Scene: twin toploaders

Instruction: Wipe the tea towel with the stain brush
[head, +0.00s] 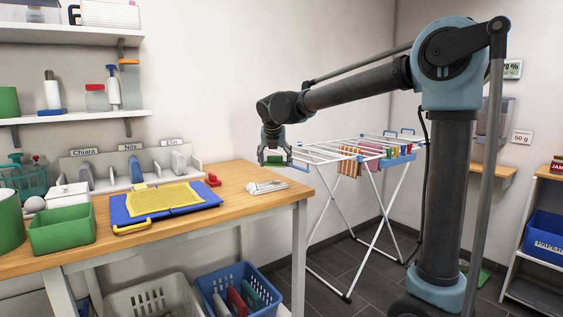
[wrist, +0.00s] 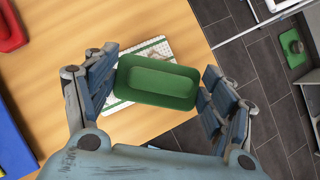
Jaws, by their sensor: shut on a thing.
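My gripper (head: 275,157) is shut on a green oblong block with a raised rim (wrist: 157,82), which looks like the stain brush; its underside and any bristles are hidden. In the wrist view my gripper (wrist: 158,88) has a finger at each end of it. It is held above the right end of the wooden table. A yellow cloth (head: 160,199), possibly the tea towel, lies flat on a blue board (head: 205,192) to the left.
A green bin (head: 62,230) and white box (head: 68,195) stand left on the table (head: 238,180). A labelled rack (head: 130,165) lines the wall. A drying rack (head: 355,150) stands beyond the table's right edge.

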